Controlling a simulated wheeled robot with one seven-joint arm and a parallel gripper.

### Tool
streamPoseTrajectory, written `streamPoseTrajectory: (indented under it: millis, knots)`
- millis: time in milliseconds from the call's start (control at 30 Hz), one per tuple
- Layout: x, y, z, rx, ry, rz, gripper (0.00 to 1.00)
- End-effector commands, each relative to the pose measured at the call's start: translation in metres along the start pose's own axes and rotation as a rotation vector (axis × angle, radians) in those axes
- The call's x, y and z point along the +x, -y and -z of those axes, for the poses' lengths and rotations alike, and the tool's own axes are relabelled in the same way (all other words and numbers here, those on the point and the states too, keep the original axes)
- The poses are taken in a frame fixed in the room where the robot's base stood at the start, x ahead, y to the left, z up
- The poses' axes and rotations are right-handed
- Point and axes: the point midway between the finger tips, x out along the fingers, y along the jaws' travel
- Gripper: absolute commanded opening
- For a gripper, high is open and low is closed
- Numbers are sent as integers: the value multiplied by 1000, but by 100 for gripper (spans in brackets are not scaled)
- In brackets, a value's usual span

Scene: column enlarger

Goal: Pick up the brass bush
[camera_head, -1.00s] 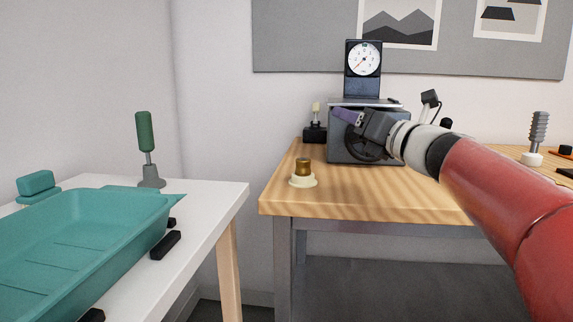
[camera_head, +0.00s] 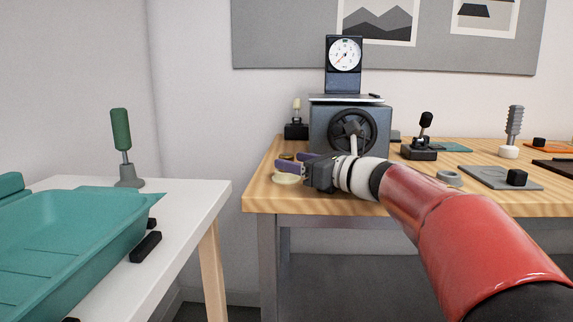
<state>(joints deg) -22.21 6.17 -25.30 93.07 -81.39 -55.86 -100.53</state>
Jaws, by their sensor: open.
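The brass bush (camera_head: 287,156) stands on a round cream base (camera_head: 286,179) near the left front corner of the wooden bench (camera_head: 400,203). Only its top shows in the head view; my gripper hides most of it. My gripper (camera_head: 285,164) is at the bush, its two purple fingers pointing left and spread apart. The fingers overlap the bush in the picture. I cannot tell whether they touch it or whether it is fully between them.
Behind my gripper stands a grey box with a black handwheel (camera_head: 352,133) and a dial gauge (camera_head: 345,55). A small black stand (camera_head: 296,131) is behind the bush. At left, a white table (camera_head: 195,190) holds a teal tray (camera_head: 75,240), with a gap between table and bench.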

Motion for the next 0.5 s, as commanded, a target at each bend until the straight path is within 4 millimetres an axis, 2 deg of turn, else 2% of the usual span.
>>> streamPoseTrajectory:
  millis: [100,233,333,500]
  knots:
    - [23,-1,-1,1,-2,-3,57]
    - [42,0,-1,0,-2,-1,57]
    - [50,0,-1,0,0,-1,57]
    - [51,0,0,0,0,0,57]
